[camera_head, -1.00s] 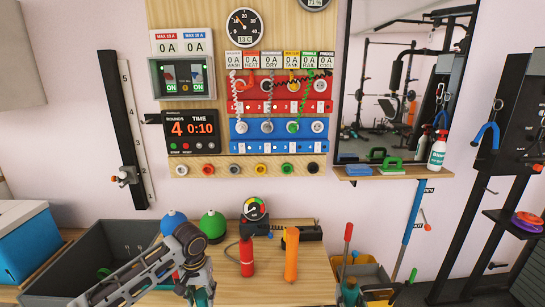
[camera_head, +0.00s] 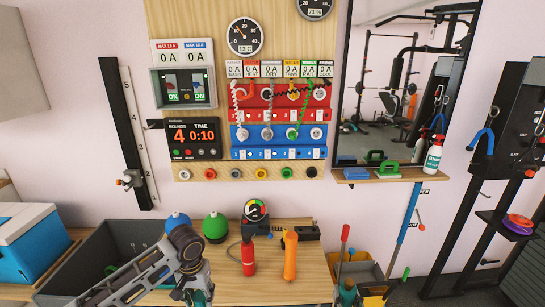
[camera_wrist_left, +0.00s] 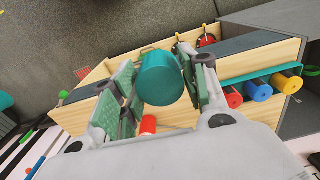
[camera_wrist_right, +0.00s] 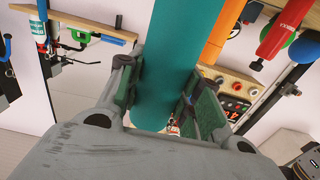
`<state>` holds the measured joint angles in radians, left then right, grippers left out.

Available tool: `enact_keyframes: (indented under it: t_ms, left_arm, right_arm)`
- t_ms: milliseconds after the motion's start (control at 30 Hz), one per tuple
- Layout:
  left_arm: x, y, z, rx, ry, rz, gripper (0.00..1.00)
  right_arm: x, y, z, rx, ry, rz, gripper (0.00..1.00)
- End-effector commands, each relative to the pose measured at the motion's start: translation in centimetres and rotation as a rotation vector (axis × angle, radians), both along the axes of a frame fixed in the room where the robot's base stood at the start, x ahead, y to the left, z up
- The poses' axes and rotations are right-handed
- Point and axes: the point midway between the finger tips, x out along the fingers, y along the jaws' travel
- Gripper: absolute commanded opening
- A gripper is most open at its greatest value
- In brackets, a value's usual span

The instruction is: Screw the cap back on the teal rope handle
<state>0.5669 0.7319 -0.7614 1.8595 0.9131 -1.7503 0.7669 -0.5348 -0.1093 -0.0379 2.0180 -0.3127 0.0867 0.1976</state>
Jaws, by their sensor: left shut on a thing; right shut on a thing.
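My left gripper (camera_head: 198,294) is low in the head view. In the left wrist view its fingers (camera_wrist_left: 160,92) are shut on a short, wide teal cylinder (camera_wrist_left: 164,78), which I take to be the cap. My right gripper (camera_head: 348,293) is at the bottom of the head view. In the right wrist view its fingers (camera_wrist_right: 157,95) are shut on a long teal cylinder, the rope handle (camera_wrist_right: 169,52), whose far part runs out of the picture. Cap and handle are apart in the head view. The threads are not visible.
A red bottle (camera_head: 248,256) and an orange cylinder (camera_head: 290,256) stand on the wooden bench (camera_head: 262,288) between the grippers. A grey bin (camera_head: 105,248) is at left and a yellow-edged caddy (camera_head: 368,268) at right. Red, blue and yellow cylinders (camera_wrist_left: 257,91) show in the left wrist view.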

Motion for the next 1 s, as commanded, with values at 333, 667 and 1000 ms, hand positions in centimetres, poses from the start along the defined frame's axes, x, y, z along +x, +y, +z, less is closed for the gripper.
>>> enact_keyframes:
  t_ms: [333, 667, 1000]
  left_arm:
    - [-0.83, -0.01, 1.33, 0.000, 0.000, -0.001, 0.31]
    - [-0.86, 0.00, 1.28, 0.000, 0.000, 0.000, 0.31]
    - [-0.85, 0.00, 1.28, 0.000, 0.000, 0.000, 0.31]
  right_arm:
    - [-0.30, -0.03, 0.85, 0.001, -0.005, -0.004, 0.00]
    - [-0.31, -0.03, 0.78, 0.001, -0.005, -0.004, 0.00]
    - [-0.29, 0.00, 0.83, 0.001, -0.006, -0.002, 0.00]
